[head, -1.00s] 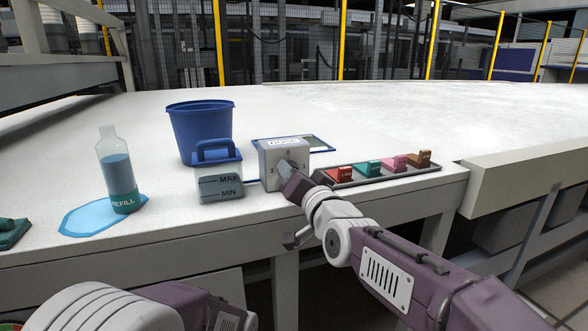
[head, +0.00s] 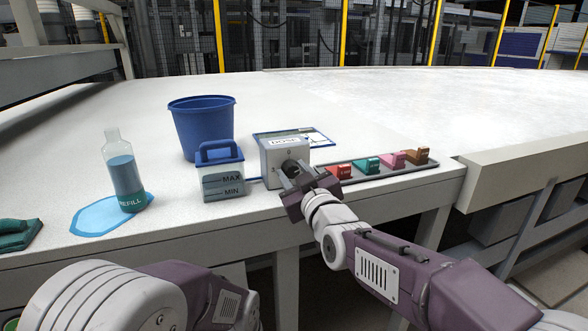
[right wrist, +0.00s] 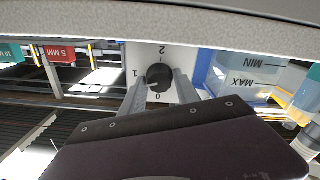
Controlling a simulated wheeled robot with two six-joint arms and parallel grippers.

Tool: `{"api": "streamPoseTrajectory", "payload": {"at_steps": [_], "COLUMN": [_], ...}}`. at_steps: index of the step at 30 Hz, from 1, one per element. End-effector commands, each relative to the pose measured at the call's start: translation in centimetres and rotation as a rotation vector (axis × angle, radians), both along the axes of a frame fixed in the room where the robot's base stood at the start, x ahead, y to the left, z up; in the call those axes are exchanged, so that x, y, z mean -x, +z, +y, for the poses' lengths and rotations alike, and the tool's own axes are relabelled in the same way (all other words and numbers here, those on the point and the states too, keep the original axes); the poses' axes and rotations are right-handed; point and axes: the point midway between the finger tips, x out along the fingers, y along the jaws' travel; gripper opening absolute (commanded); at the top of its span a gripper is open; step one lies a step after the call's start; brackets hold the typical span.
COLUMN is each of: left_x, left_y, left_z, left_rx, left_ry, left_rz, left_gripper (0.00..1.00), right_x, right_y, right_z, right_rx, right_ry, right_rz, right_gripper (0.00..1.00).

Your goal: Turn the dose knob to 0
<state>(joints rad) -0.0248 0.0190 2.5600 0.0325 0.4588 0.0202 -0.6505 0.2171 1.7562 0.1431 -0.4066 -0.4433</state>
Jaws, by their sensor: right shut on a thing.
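The dose box (head: 285,152) is a grey-white box labelled DOSE near the table's front edge. Its dark round knob (right wrist: 158,77) shows in the right wrist view with the marks 2, 1 and 0 around it, upside down there. My right gripper (head: 293,173) is at the front of the box, its fingers shut on the knob, one on each side, in the right wrist view (right wrist: 160,88). I cannot make out a pointer on the knob. In the head view the gripper covers the knob and dial marks. My left arm shows at the lower left, its gripper out of frame.
A MAX/MIN tank (head: 222,181) with a blue handle stands close left of the box. A blue bucket (head: 203,125) is behind it. A tray (head: 400,172) of coloured blocks is at the right. A REFILL bottle (head: 125,180) stands on a blue mat (head: 90,217) at the left.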

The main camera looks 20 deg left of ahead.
Motion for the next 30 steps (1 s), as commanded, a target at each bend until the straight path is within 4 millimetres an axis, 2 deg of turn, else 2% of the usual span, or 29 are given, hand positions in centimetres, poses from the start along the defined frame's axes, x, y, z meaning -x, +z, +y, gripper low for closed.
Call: {"api": "streamPoseTrajectory", "payload": {"at_steps": [30], "left_x": [0.0], "left_y": [3.2], "left_z": [0.0], "left_rx": [0.0], "left_ry": [0.0], "left_rz": [0.0], "left_gripper": [0.36], "right_x": [0.1], "right_y": [-0.3], "right_z": [0.1], "right_rx": [0.789], "right_ry": [0.003], "right_rz": [-0.526], "right_gripper": [0.0]}}
